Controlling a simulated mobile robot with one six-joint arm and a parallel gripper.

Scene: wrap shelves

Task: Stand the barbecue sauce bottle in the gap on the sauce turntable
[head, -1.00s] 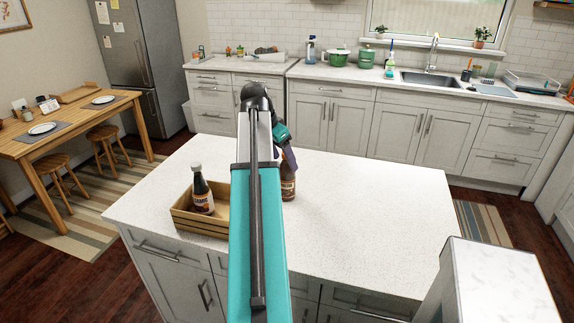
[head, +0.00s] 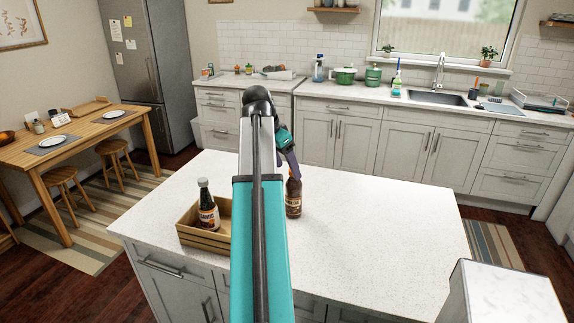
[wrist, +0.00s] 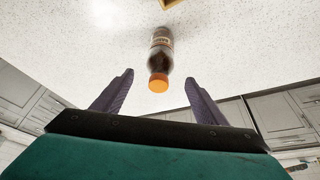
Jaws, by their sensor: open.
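A brown sauce bottle (head: 294,198) stands on the white island top, partly behind my arm. In the wrist view the bottle (wrist: 161,52) shows an orange cap pointing toward my gripper; its label is too small to read. My gripper (wrist: 159,77) is open, its purple fingers on either side of the line to the cap, with nothing held. In the head view the fingers (head: 291,163) reach down at the bottle's top; I cannot tell whether they touch it. I cannot make out a turntable.
The wooden crate (head: 203,242) sits left of my arm, near the island's front edge. The island top (head: 370,230) is clear on the right. A dining table (head: 75,140) stands at left.

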